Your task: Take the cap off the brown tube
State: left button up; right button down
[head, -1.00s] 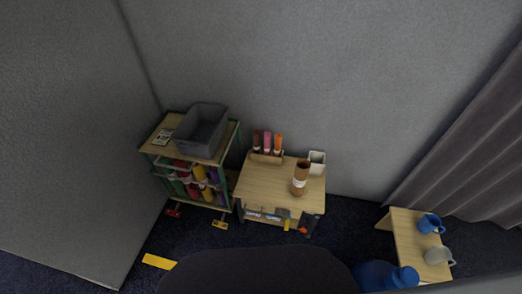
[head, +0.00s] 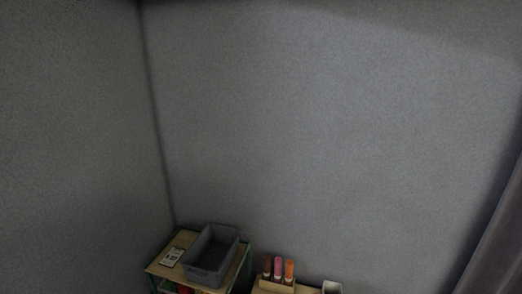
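The brown tube that stood on the small wooden table is below the lower edge of the head view now, so its cap cannot be seen. Three slim upright tubes show at the bottom of the head view in a wooden holder (head: 275,287): a brownish-red one (head: 266,267), a pink one (head: 278,267) and an orange one (head: 289,270). Neither of my grippers is in view.
A grey bin (head: 211,256) sits on a wooden-topped shelf rack (head: 160,268) beside a small white card (head: 173,257). A white container (head: 331,287) is cut off at the bottom. Bare grey wall fills most of the view; a curtain (head: 497,245) hangs at right.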

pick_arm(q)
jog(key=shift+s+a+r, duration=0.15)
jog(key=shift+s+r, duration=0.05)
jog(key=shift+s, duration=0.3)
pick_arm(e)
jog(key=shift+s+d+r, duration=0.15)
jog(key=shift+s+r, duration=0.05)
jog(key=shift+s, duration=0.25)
